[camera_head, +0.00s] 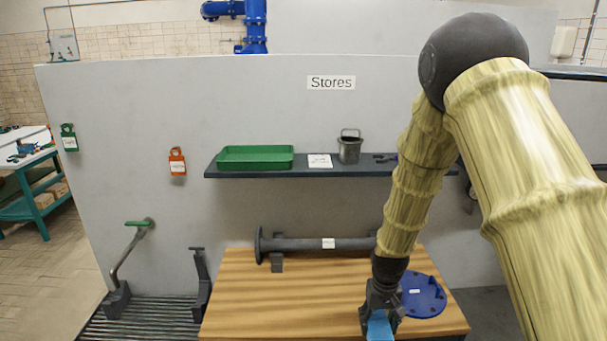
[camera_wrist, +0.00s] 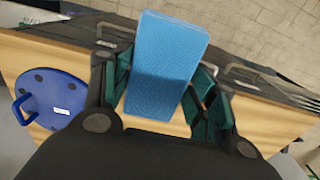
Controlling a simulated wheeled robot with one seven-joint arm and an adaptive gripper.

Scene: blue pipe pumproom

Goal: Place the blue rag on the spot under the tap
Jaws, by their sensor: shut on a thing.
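The blue rag (camera_head: 379,329) is held by my gripper (camera_head: 381,312), low over the front right part of the wooden bench top. In the wrist view the rag (camera_wrist: 170,55) is a flat blue slab between the green finger pads of my gripper (camera_wrist: 163,92), which is shut on it. The rag's lower edge is cut off in the head view. A tap (camera_head: 132,246) with a green handle is on the wall at left, its bent pipe running down to a dark block. A dark slatted grating (camera_head: 150,318) lies below it; no marked spot is discernible.
The wooden bench (camera_head: 240,300) carries a grey flanged pipe (camera_head: 300,244) and a blue round plate (camera_head: 424,296) right of my gripper. A dark upright bracket (camera_head: 201,285) stands between tap and bench. A shelf (camera_head: 375,169) above holds a green tray (camera_head: 255,157) and a metal pot (camera_head: 349,149).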

